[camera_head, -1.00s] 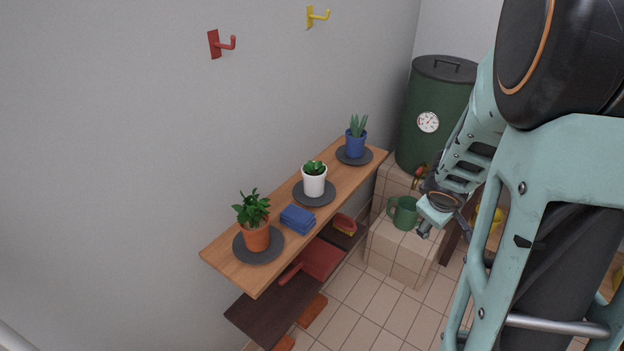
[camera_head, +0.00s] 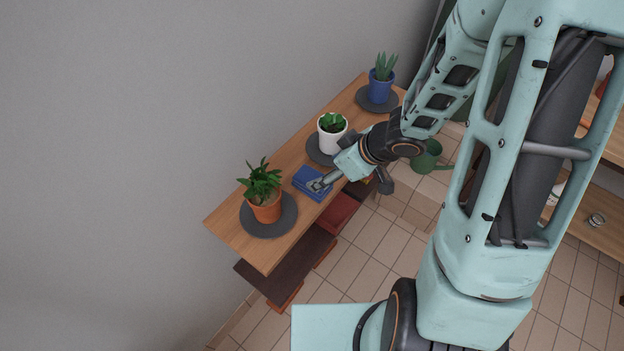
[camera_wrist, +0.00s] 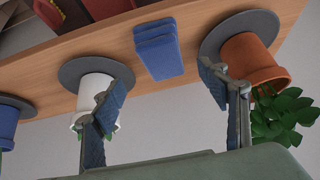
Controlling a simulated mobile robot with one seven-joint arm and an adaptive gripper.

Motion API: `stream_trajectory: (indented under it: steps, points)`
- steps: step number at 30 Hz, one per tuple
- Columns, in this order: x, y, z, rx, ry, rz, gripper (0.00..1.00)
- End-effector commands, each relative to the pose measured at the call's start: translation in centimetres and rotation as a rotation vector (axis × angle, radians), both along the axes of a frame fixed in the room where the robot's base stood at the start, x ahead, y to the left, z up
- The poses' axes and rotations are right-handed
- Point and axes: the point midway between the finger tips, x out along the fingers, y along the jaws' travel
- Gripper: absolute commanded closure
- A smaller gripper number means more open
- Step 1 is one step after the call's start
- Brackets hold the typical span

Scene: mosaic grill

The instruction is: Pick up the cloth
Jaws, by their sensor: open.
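The cloth (camera_head: 311,183) is a folded blue stack lying on the wooden shelf, between the orange pot and the white pot. It also shows in the wrist view (camera_wrist: 158,48), at the top middle. My gripper (camera_head: 322,185) is at the cloth's right side in the head view and overlaps part of it. In the wrist view my gripper (camera_wrist: 165,95) has its two fingers spread wide, with the cloth beyond them in line with the gap. Nothing is between the fingers. Whether a finger touches the cloth cannot be told.
The shelf (camera_head: 231,223) holds an orange pot (camera_head: 266,209), a white pot (camera_head: 331,141) and a blue pot (camera_head: 379,90) on dark saucers. In the wrist view, the fingers appear close to the white pot (camera_wrist: 97,90) and orange pot (camera_wrist: 250,62). A green watering can (camera_head: 427,158) stands beyond.

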Motion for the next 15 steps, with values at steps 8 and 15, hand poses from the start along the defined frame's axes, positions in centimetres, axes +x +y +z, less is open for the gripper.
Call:
stream_trajectory:
  steps: [8, 15]
  points:
    - [0.9, 1.2, -2.6, -0.002, -0.001, 0.002, 0.32]
    - [1.4, 2.8, -5.2, -0.002, 0.001, 0.002, 0.32]
